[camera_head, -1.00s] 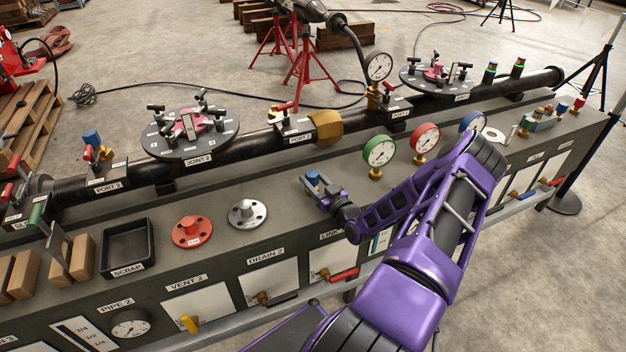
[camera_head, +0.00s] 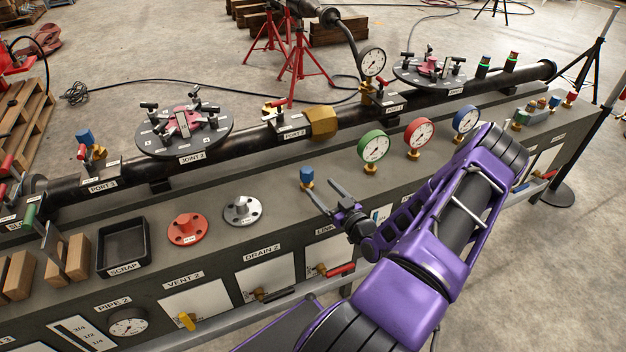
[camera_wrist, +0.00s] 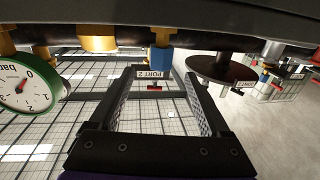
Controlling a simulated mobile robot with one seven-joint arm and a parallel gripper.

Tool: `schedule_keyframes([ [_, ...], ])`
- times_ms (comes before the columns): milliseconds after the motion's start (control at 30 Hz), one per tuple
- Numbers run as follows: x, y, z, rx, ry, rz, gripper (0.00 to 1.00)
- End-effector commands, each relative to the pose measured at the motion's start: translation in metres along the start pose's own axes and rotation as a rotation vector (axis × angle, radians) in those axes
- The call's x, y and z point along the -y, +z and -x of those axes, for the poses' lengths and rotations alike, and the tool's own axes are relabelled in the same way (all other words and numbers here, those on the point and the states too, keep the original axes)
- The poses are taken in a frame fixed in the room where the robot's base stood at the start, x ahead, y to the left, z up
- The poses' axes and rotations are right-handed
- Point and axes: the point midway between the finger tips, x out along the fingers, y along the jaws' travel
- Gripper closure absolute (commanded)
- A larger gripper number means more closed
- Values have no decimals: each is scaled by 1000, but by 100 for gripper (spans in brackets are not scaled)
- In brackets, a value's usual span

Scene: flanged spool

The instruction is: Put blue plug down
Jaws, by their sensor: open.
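The blue plug (camera_head: 307,174) stands upright on the grey bench top, blue cap up and brass end down, to the right of the grey flanged disc. It also shows in the upside-down wrist view (camera_wrist: 160,61), just beyond my fingertips. My gripper (camera_head: 322,190) is open and empty, low over the bench beside the plug. The plug appears clear of both fingers, though one fingertip is close to its base in the head view.
Green (camera_head: 374,147), red (camera_head: 419,133) and blue (camera_head: 466,118) gauges stand to the right. The red flange (camera_head: 187,229), grey flange (camera_head: 242,211) and black scrap tray (camera_head: 123,247) lie to the left. The black pipe (camera_head: 240,150) runs behind. Bench between plug and grey flange is clear.

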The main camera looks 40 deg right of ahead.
Motion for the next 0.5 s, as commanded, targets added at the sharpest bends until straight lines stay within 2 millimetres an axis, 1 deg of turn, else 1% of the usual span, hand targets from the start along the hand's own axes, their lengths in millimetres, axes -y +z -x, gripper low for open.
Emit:
schedule_keyframes([
  [33, 0, 0, 10, 1, 1, -1, 19],
  [100, 0, 0, 20, 1, 1, -1, 19],
  [200, 0, 0, 31, 1, 1, -1, 19],
  [333, 0, 0, 38, -1, 0, -1, 19],
  [500, 0, 0, 38, -1, 0, -1, 19],
])
